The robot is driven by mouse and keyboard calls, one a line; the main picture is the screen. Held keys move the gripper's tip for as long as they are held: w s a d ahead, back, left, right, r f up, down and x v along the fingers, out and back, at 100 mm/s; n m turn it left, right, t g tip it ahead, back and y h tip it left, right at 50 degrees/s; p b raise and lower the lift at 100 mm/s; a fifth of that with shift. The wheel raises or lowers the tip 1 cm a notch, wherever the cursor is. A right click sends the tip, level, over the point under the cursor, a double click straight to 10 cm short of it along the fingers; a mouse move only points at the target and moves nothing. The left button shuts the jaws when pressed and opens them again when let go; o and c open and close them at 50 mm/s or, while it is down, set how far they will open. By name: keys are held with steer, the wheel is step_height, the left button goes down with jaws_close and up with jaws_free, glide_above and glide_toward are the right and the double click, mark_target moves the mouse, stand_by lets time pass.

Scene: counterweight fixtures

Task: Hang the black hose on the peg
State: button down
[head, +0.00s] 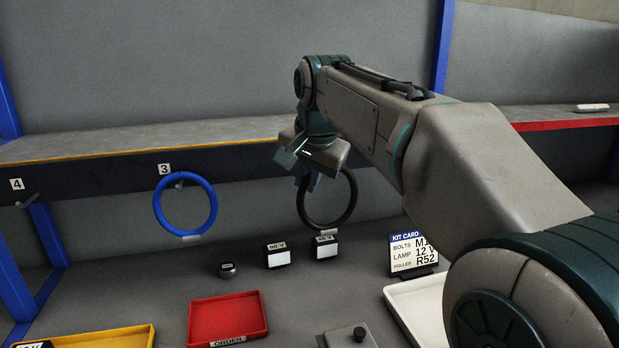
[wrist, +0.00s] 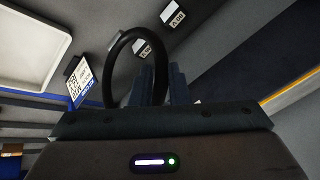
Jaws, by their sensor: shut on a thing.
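The black hose (head: 351,207) is a ring that hangs from my gripper (head: 311,181) in the head view, in front of the shelf edge. In the wrist view, my gripper (wrist: 161,86) is shut on the hose (wrist: 117,58), which loops up and to the left from the fingers. A peg (head: 179,184) below label 3 bears a blue ring (head: 157,208). Another peg (head: 27,201) below label 4 at the far left is empty. Any peg behind my gripper and the hose is hidden.
Below stand two small black boxes (head: 278,255), a dark knob (head: 228,270), a red tray (head: 262,318), a yellow tray (head: 130,338), a white tray (head: 398,300) and a kit card (head: 413,252). The shelf (head: 100,143) runs behind my arm.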

steer(key=w+a+f+p, duration=0.1)
steer(key=w+p, duration=0.1)
steer(key=w, duration=0.4)
steer(key=shift+w+a+f, duration=0.2)
steer(key=shift+w+f, duration=0.15)
steer(key=shift+w, duration=0.05)
stand_by(0.4)
stand_by(0.6)
steer(key=c, duration=1.3)
jaws_free()
steer(key=shift+s+r, duration=0.1)
steer(key=shift+r, duration=0.05)
